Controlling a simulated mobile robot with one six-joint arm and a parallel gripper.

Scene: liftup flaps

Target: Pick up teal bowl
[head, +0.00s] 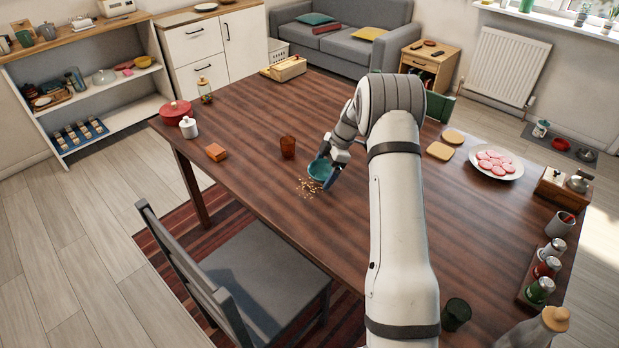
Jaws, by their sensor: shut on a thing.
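The teal bowl (319,170) is at the middle of the dark wooden table (250,130), close to its front edge. My gripper (327,172) reaches down from the right and is shut on the bowl's right side. The fingers and my arm partly hide the bowl. I cannot tell whether the bowl touches the table. Small pale crumbs (310,188) lie scattered on the table just below the bowl in the picture.
A brown glass (288,147) stands just left of the bowl. An orange block (216,152), a white jar (188,127) and a red pot (175,111) are farther left. A plate of pink slices (494,163) and a dark cup (456,314) are right of my arm.

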